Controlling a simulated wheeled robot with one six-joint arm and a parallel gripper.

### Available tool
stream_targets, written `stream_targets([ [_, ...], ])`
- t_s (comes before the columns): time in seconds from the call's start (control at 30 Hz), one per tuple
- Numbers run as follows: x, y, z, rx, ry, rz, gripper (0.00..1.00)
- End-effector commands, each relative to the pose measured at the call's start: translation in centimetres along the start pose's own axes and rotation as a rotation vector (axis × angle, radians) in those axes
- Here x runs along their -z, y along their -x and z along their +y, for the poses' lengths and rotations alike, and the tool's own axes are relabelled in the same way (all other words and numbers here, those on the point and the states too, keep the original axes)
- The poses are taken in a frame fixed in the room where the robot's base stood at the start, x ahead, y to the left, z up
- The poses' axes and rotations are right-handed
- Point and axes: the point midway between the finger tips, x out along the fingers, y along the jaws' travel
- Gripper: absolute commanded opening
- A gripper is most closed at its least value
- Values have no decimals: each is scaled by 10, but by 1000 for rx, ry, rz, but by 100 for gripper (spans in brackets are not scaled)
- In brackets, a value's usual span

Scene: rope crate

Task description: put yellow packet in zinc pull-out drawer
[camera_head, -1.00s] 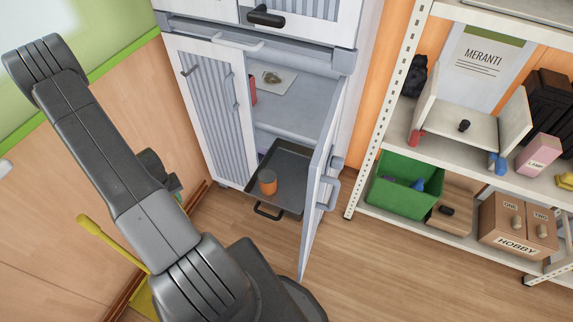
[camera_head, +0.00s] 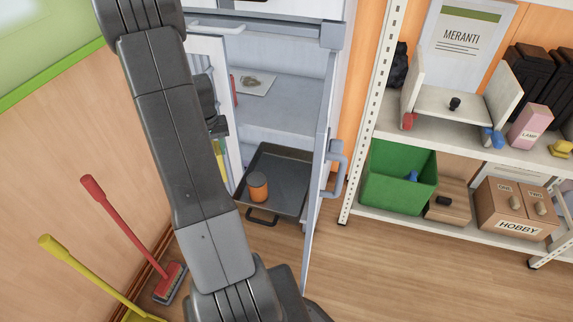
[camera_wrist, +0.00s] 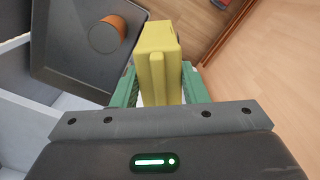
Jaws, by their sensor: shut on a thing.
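My gripper (camera_wrist: 160,90) is shut on the yellow packet (camera_wrist: 158,60), with one green finger on each side of it in the wrist view. In the head view my arm hides most of the gripper, and only a sliver of the packet (camera_head: 220,152) shows beside the arm. The dark pull-out drawer (camera_head: 290,167) stands out at the bottom of the open cabinet. It also shows in the wrist view (camera_wrist: 62,80), ahead and left of the packet. An orange can with a dark top (camera_head: 257,186) stands in the drawer. The packet is apart from the can.
The cabinet's right door (camera_head: 317,165) stands open beside the drawer. A shelf (camera_head: 290,100) above it holds a flat tray (camera_head: 255,83). A red-handled brush (camera_head: 130,230) leans at the left. A rack with a green crate (camera_head: 385,198) stands at the right.

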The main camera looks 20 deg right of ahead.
Motion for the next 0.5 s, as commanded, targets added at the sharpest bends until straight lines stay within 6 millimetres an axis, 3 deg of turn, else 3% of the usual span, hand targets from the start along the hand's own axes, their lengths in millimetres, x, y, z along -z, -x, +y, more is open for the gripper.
stream_targets([
  [0.03,0,-3,21,0,-36,4,0],
  [0.3,-22,-10,126,-1,-222,-2,0],
  [0.5,-46,-22,189,-1,-338,0,0],
])
